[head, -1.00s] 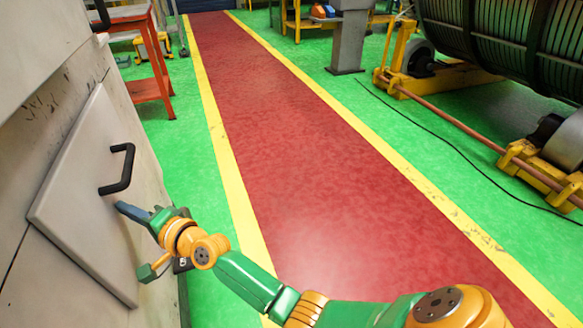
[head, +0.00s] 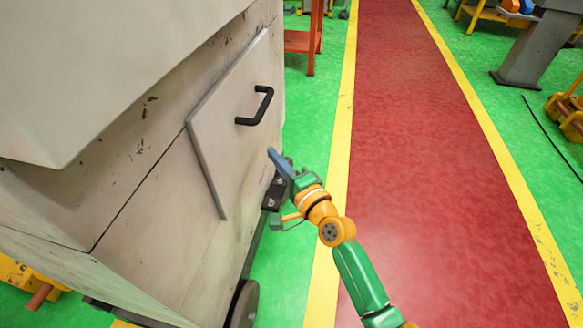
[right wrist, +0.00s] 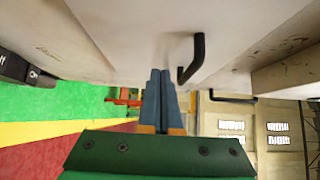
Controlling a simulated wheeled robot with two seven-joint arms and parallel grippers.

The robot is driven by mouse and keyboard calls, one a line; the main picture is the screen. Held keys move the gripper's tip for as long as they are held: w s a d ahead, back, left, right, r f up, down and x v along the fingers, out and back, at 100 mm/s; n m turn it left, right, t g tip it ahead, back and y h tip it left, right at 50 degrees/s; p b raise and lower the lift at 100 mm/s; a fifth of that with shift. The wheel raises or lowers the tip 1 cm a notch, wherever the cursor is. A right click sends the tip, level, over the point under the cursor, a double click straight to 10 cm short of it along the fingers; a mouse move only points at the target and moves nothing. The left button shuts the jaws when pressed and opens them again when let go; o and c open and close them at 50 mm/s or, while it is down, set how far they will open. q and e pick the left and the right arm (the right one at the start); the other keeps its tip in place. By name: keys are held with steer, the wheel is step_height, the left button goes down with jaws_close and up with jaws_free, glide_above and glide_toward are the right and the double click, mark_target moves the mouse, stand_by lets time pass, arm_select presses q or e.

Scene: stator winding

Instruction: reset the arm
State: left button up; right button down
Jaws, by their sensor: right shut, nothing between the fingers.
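My right arm comes in from the lower right of the head view. Its gripper (head: 273,157) is shut and empty, with blue fingers beside the cabinet door's lower right. In the right wrist view the two blue fingers (right wrist: 160,100) lie together with nothing between them. The black door handle (head: 257,107) is above and left of the fingertips in the head view, apart from them. It also shows in the right wrist view (right wrist: 193,58), to the right of the fingers. The cabinet door (head: 215,125) looks closed or nearly so. My left gripper is not in view.
The large beige cabinet (head: 110,150) fills the left and stands on wheels. A red walkway (head: 435,170) with yellow edge lines runs to the right and is clear. An orange-red cart (head: 302,42) stands beyond the cabinet. A grey pedestal (head: 525,50) stands at the upper right.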

steer(key=v, duration=0.5)
steer(key=s+d+f+n+g+h, duration=0.2)
steer(key=s+d+f, duration=0.15)
steer(key=f, duration=0.55)
steer(key=s+d+f+n+g+h, duration=0.2)
steer(key=s+f+g, duration=0.15)
steer(key=f, duration=0.65)
steer(key=s+d+f+n+g+h, duration=0.15)
steer(key=s+f, duration=0.25)
steer(key=f, duration=0.5)
steer(key=s+d+f+n+g+h, duration=0.25)
steer(key=s+d+f+n, duration=0.2)
steer(key=s+f, duration=0.55)
steer(key=s+d+f+n+g+h+p, duration=0.1)
steer(key=s+d+n+g+p, duration=0.15)
steer(key=s, duration=0.65)
steer(key=s+d+f+n+g+p, duration=0.1)
steer(key=s+d+n+g, duration=0.2)
steer(key=s, duration=0.6)
arm_select(q)
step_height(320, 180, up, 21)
steer(key=p, duration=1.7)
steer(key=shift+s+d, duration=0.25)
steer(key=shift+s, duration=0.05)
arm_select(e)
step_height(320, 180, up, 17)
steer(key=m, duration=0.1)
steer(key=shift+d, duration=0.2)
